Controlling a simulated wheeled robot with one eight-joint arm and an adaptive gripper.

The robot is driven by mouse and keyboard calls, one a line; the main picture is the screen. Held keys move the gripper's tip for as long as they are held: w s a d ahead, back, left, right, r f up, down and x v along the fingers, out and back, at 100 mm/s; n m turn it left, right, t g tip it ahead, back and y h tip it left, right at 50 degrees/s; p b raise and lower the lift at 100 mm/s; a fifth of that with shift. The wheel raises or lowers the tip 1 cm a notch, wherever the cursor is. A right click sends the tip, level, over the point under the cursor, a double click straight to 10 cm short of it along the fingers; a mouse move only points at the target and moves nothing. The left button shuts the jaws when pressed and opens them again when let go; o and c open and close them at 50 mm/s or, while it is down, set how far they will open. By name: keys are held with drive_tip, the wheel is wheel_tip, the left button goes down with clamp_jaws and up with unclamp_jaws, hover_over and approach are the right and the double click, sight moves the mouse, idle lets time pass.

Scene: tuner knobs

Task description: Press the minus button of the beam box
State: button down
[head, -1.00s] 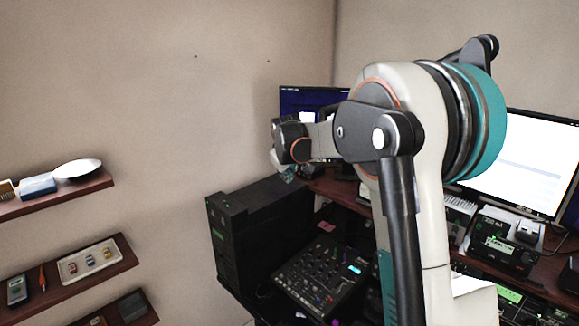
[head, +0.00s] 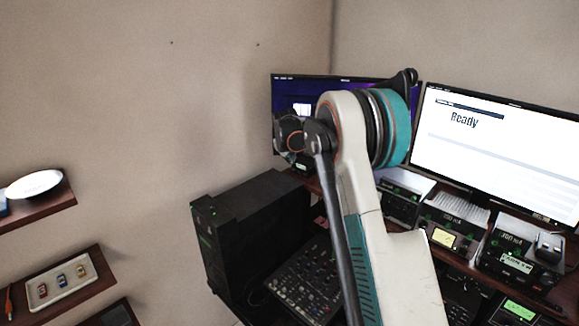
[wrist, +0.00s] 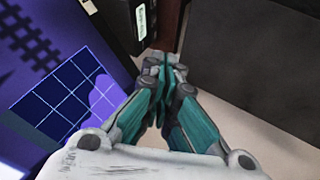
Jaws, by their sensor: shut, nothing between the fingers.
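Several dark equipment boxes stand on the desk's raised shelf in the head view: one at the left (head: 400,205), one with a yellow display (head: 445,236), and one with a green display (head: 515,262). I cannot tell which is the beam box, and no minus button can be made out. In the wrist view my gripper (wrist: 162,60) is shut and empty, its fingertips together. A dark box with a small green display (wrist: 145,22) lies just beyond the tips at the top, apart from them as far as I can tell. In the head view my arm mostly hides the gripper.
A purple-blue monitor (head: 285,122) stands behind my arm; its screen fills the left of the wrist view (wrist: 60,95). A bright monitor (head: 490,150) reads "Ready". A black computer tower (head: 250,225) and a mixer (head: 305,280) are at lower left. Wall shelves (head: 75,290) are at far left.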

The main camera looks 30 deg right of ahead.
sight(294, 170)
drive_tip(key=shift+x, duration=5)
